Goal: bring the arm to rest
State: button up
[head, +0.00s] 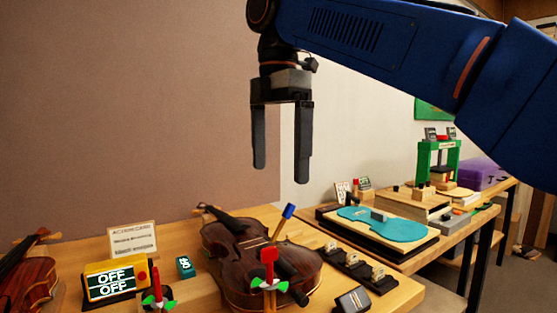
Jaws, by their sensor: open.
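My gripper (280,165) hangs from my blue arm at the upper middle of the head view. Its two dark fingers point down and stand apart, with nothing between them. It is in the air above the bench, higher in the picture than a brown violin (225,240) that lies on the wooden bench top. The gripper touches nothing that I can see.
A yellow box reading OFF (110,280), a small sign (132,241) and a second violin (28,283) are at the left. A red-topped tool (269,270) stands before the middle violin. A turquoise violin-shaped plate (385,226) lies on the right bench. The air around the gripper is clear.

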jog(key=s+d+f+m+t, duration=0.2)
jog(key=s+d+f+m, duration=0.1)
jog(key=d+f+m, duration=1.15)
jog(key=s+d+f+m+t, duration=0.1)
jog(key=s+d+f+m, duration=0.2)
jog(key=f, duration=0.5)
jog(key=s+d+f+m+t, duration=0.1)
jog(key=s+d+f+m, duration=0.2)
jog(key=f, duration=0.6)
jog(key=s+d+f+m, duration=0.3)
jog(key=d+f, duration=0.3)
jog(key=f, duration=0.3)
jog(key=shift+s+d+f+m+t, duration=0.3)
jog(key=shift+s+m+t, duration=0.1)
jog(key=shift+s, duration=0.4)
